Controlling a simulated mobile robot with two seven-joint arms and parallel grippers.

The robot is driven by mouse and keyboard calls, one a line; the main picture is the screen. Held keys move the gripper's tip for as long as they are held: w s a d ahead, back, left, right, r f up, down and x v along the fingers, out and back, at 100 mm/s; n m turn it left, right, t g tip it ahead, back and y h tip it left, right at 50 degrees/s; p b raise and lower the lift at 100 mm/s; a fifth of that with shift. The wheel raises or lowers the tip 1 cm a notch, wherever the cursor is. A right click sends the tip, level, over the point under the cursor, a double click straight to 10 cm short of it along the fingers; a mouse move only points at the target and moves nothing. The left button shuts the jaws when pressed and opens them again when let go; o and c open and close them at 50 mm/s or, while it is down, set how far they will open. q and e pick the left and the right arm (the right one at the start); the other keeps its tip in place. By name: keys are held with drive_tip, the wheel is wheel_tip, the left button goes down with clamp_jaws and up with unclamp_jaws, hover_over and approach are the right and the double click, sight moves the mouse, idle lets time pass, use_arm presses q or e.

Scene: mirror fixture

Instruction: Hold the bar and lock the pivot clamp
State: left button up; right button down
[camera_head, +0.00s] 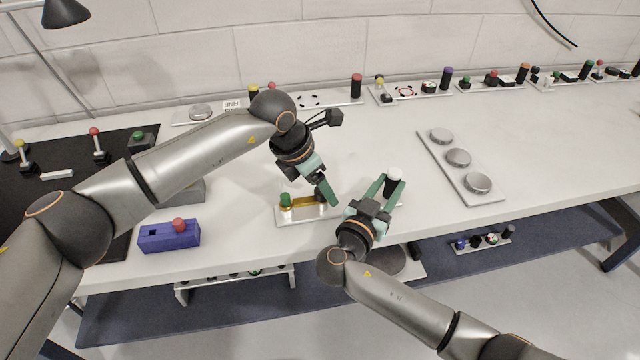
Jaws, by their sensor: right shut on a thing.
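A silver plate (290,219) near the table's front edge carries a brass-coloured bar (309,207), with a green knob (286,200) at its left end. My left gripper (329,194) points down at the bar's right end; its teal fingers overlap in this view, so their gap is hidden, and I cannot tell whether they touch the bar. My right gripper (388,184) reaches up from the front, to the right of the plate. It is shut on a dark knob with a white top (394,173). Which part is the pivot clamp is not clear from here.
A blue box with a red button (168,236) stands front left. A plate with three round silver discs (458,158) lies to the right. Several small fixtures with coloured knobs line the back wall. A black mat (65,165) with levers is at left.

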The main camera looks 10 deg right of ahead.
use_arm(q)
drive_tip(key=v, duration=1.2)
drive_tip(key=shift+d, duration=0.1)
use_arm(e)
drive_tip(key=shift+c, duration=2.2)
unclamp_jaws()
drive_tip(key=shift+s, duration=0.1)
